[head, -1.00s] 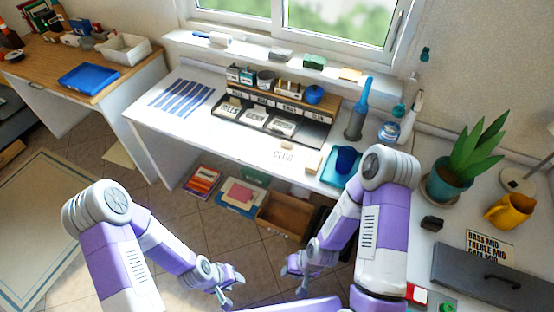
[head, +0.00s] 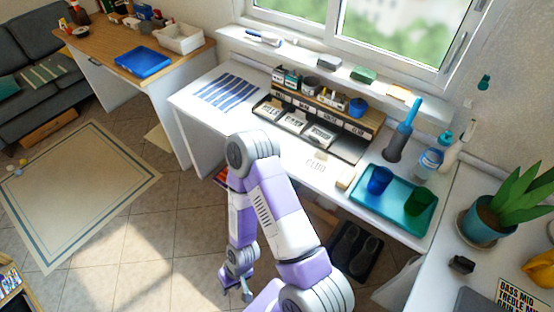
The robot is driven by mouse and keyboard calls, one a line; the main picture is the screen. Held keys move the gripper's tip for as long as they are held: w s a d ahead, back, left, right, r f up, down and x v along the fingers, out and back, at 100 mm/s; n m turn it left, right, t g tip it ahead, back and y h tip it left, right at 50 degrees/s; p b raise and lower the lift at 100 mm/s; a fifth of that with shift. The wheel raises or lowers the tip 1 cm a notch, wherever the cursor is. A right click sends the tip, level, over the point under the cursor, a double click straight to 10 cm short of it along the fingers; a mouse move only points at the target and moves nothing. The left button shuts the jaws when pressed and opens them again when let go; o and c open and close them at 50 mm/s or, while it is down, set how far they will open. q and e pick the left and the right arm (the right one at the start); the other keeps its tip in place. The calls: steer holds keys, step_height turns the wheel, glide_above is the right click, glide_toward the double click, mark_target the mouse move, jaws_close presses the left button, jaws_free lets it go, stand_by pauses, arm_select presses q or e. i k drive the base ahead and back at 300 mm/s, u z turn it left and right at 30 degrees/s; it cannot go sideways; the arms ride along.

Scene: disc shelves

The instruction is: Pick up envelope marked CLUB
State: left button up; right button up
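A pale envelope marked CLUB (head: 315,167) lies flat on the white desk (head: 203,122), near its front edge; its outline blends with the desk top. It lies in front of the organizer (head: 350,152), which holds other marked envelopes. My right gripper (head: 237,287) hangs low at the bottom of the head view, in front of the desk and well apart from the envelope. Its fingers look spread with nothing between them. My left gripper is out of view.
A small tan block (head: 346,178) lies just right of the envelope. A teal tray (head: 393,208) with a blue cup (head: 379,180) and a green cup (head: 419,201) stands further right. The tiled floor (head: 135,225) is mostly free.

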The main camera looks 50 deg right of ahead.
mark_target(317, 164)
steer(key=u, duration=0.05)
steer(key=i, duration=1.5)
steer(key=z, duration=2.4)
